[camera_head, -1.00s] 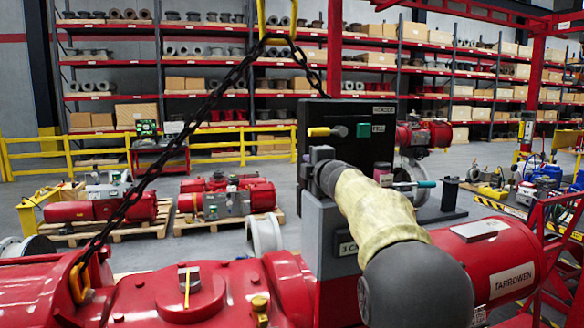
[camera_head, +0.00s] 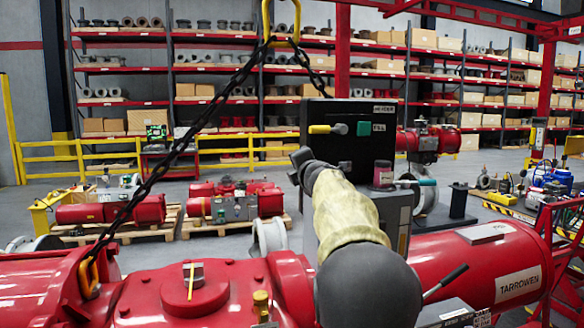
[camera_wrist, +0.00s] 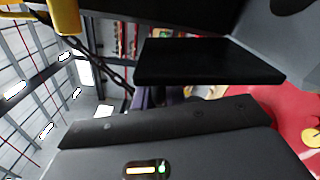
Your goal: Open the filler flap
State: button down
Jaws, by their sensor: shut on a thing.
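My gripper (camera_head: 301,158) is at the cabinet's left front edge, below the yellow lever, and is shut. A flat black plate (camera_wrist: 205,62), which looks to be the filler flap, sticks out close to my gripper in the wrist view. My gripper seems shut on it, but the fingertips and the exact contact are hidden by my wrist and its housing.
A chain (camera_head: 190,150) slants down left of the cabinet to the red actuator body (camera_head: 85,275). A red cylinder (camera_head: 480,262) lies to the right.

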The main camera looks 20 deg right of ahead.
jog(key=shift+a+r, duration=0.1)
dwell(0.3)
jog(key=c, duration=1.5)
grip_release()
jog(key=shift+s+a+b, duration=0.2)
jog(key=shift+s+b, duration=0.1)
jog(key=shift+s, duration=0.3)
jog(key=s+b, duration=0.1)
jog(key=s, duration=0.4)
jog(key=s+b, duration=0.1)
jog(key=s, duration=0.4)
jog(key=s+a+b, duration=0.1)
jog(key=s, duration=0.5)
jog(key=shift+w, duration=0.1)
jog(key=shift+f, duration=0.2)
